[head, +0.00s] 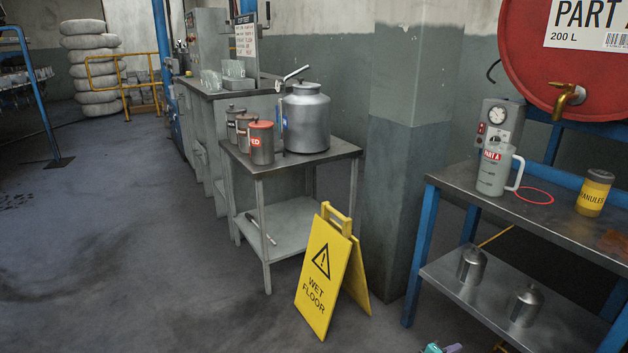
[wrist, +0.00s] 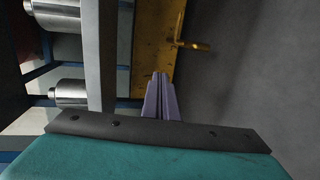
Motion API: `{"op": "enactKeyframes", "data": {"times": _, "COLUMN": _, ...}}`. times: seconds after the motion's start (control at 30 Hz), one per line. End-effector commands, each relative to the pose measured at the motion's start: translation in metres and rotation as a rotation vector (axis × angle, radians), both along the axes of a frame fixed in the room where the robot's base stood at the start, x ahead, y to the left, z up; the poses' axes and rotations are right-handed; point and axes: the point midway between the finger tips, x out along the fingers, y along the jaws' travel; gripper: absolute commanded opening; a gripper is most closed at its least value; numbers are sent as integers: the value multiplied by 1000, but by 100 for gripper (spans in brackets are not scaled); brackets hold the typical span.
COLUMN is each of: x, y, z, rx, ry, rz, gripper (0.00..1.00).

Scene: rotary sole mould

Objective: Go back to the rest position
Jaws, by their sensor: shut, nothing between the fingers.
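My gripper (wrist: 160,76) is in the wrist view, at the lower middle. Its two pale purple fingers are together, with nothing held between them. A teal body with a dark strip lies behind the fingers. In the picture, the fingers point up toward a worn yellow surface (wrist: 153,45); I cannot tell whether they touch it.
A yellow wet floor sign (head: 327,277) stands on the floor. A steel bench (head: 440,182) at right bears a jug (head: 494,170) and a yellow jar (head: 593,193). A small table (head: 290,165) holds a large metal can (head: 306,122). The floor at left is open.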

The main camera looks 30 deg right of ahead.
Motion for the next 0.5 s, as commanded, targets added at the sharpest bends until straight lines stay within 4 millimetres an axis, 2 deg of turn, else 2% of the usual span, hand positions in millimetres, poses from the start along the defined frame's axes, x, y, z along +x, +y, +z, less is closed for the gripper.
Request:
{"op": "enactKeyframes", "data": {"times": 0.03, "x": 14, "y": 12, "z": 16, "rx": 3, "ry": 1, "rz": 25, "gripper": 0}}
{"op": "enactKeyframes", "data": {"times": 0.2, "x": 48, "y": 48, "z": 35, "rx": 30, "ry": -12, "rz": 79, "gripper": 0}}
{"op": "enactKeyframes", "data": {"times": 0.5, "x": 87, "y": 117, "z": 66, "rx": 106, "ry": -55, "rz": 121, "gripper": 0}}
